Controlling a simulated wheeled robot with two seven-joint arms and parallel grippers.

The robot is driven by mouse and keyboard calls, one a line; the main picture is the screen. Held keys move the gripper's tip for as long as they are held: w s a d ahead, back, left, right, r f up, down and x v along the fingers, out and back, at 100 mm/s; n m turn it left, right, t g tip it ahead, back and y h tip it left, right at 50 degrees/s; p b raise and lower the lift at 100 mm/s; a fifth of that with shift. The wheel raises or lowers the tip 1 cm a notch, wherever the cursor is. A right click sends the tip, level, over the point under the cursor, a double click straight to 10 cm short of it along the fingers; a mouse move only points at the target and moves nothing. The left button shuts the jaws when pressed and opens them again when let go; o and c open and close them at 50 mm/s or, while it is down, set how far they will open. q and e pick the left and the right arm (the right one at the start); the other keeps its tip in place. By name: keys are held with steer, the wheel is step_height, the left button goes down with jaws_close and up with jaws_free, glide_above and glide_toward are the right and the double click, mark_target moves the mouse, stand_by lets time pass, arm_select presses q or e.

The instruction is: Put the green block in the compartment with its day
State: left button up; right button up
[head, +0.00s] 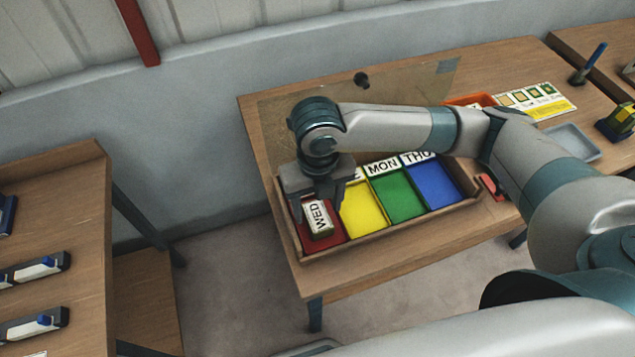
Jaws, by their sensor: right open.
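A wooden tray (385,238) has a red compartment (336,238), a yellow one (362,215), a green one (400,195) and a blue one (434,184). A small block (319,218) with a white face reading WED rests in the red compartment, slightly tilted in the picture; its body colour is hard to make out. My right gripper (318,203) is open, pointing down over the red compartment, with its fingers around or just above the block. Labels MON and THU show behind green and blue. Yellow's label is partly covered and red's is hidden by my gripper. My left gripper is out of view.
An orange tray (470,101), a picture card (533,100) and a pale blue tray (573,142) lie further right on the wooden table. A small red thing (491,186) is beside the compartment tray. Another table (60,190) stands at left, across a floor gap.

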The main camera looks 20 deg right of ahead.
mark_target(317, 216)
step_height(317, 216, up, 10)
steer(key=b, duration=0.1)
steer(key=shift+r+b, duration=0.15)
steer(key=shift+b, duration=0.25)
stand_by(0.4)
